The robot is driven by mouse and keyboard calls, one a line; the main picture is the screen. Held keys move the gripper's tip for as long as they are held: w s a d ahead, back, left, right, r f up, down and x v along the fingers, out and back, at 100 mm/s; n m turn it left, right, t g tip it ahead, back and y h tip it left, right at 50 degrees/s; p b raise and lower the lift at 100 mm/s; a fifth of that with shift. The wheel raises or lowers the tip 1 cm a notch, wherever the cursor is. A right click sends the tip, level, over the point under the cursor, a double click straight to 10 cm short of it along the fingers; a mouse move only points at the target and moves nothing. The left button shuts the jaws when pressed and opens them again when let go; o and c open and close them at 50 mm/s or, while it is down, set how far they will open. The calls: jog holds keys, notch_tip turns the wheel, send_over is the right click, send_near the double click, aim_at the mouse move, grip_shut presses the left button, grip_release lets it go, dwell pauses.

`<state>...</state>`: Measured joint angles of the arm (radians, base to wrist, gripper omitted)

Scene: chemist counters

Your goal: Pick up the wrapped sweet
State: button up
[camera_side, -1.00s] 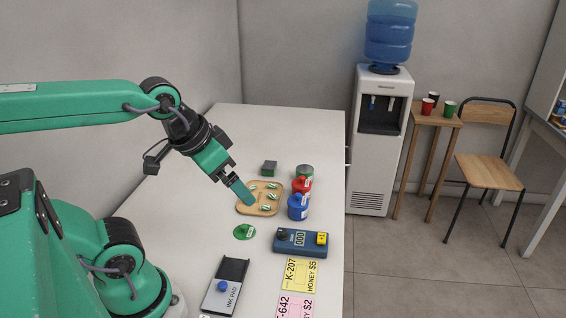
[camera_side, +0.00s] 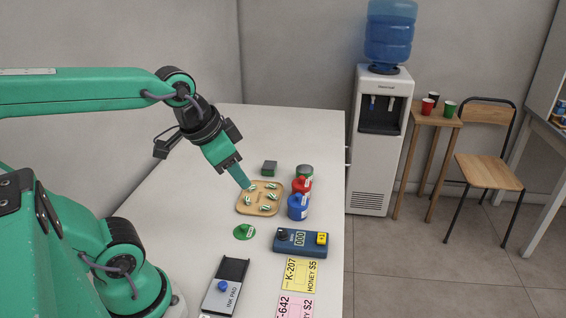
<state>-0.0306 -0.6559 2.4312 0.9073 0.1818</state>
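Several small wrapped sweets, green and white, lie on a tan wooden tray (camera_side: 242,208) on the white counter. One sweet (camera_side: 265,209) is near the tray's front edge and another (camera_side: 270,186) is toward its back. My gripper (camera_side: 246,185) points down at the back left part of the tray, with its tip close to a sweet (camera_side: 253,187) there. I cannot tell whether the tip touches it. The fingers overlap in this view, so their opening and anything between them are hidden.
A red container (camera_side: 301,186) and a blue container (camera_side: 298,208) stand just right of the tray. A green disc (camera_side: 244,232), a blue counter device (camera_side: 303,242) and an ink pad (camera_side: 226,286) lie in front. The counter's far end is clear.

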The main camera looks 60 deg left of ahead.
jog(key=w+a+m+g, duration=0.1)
jog(key=w+a+m, duration=0.3)
jog(key=w+m, duration=0.35)
jog(key=m+g, duration=0.4)
jog(key=m, duration=1.2)
send_over(272, 184)
notch_tip(272, 184, down, 16)
jog(key=shift+w+a+f+m, duration=0.15)
jog(key=shift+w+f+m, duration=0.15)
jog(key=shift+f, duration=1.5)
jog(key=shift+f, duration=0.1)
jog(key=shift+s+f, duration=0.2)
jog(key=shift+f, duration=2.3)
